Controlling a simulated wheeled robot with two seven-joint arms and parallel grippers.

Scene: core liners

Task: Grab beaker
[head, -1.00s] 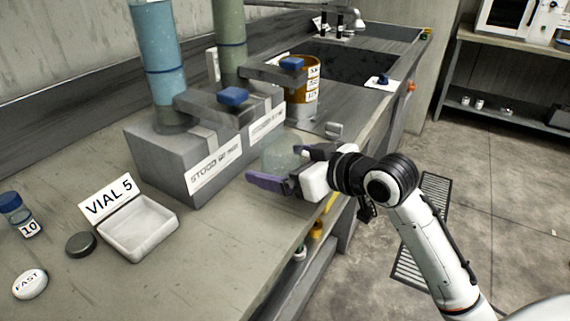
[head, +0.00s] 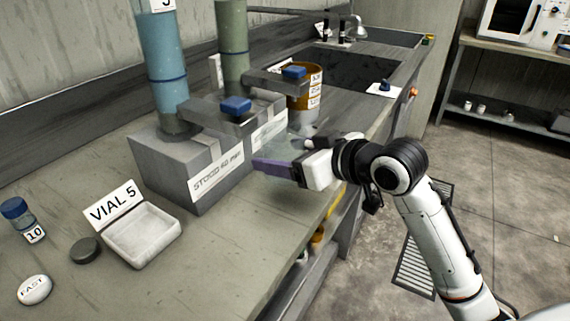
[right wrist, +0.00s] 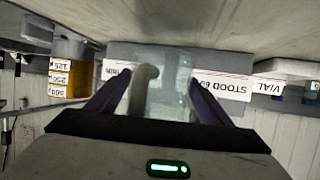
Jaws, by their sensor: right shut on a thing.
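A clear beaker (right wrist: 168,92) stands between the two purple fingers of my right gripper (right wrist: 160,100) in the right wrist view. My right gripper is shut on it. In the head view my right gripper (head: 283,160) is at the front of the grey dispenser block, and the beaker (head: 282,149) shows only faintly beside its fingers. The right wrist view is upside down relative to the bench. My left gripper is not in view.
An orange graduated container (head: 305,88) stands behind. A VIAL 5 tray (head: 143,237), a grey cap (head: 85,250) and a small vial (head: 20,214) lie left. The sink (head: 345,68) is at the back.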

